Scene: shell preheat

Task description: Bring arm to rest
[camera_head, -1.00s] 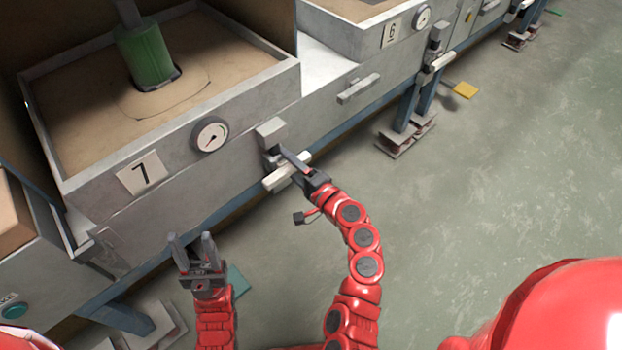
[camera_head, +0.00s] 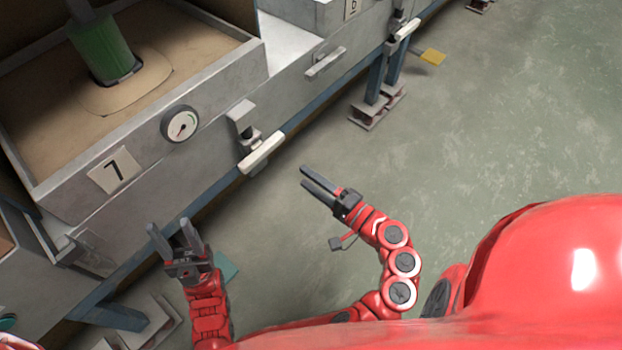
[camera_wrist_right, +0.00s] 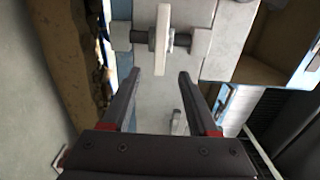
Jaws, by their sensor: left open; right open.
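My right gripper (camera_head: 312,182) is open and empty. In the head view it hangs over the floor, to the right of station 7 and clear of its white handle (camera_head: 262,153). In the right wrist view its two fingers (camera_wrist_right: 158,95) are spread, with a handle-like bar (camera_wrist_right: 163,40) beyond the tips and a gap between. My left gripper (camera_head: 174,236) is open and empty in front of station 7's lower front, its fingers pointing up in the picture.
Station 7 has a number plate (camera_head: 112,170), a dial gauge (camera_head: 180,124) and a green cylinder (camera_head: 102,50) over its sandy bed. A drawer-like handle (camera_head: 325,62) sits on the housing further right. A yellow plate (camera_head: 432,57) sticks out above the floor. The floor at right (camera_head: 500,130) is clear.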

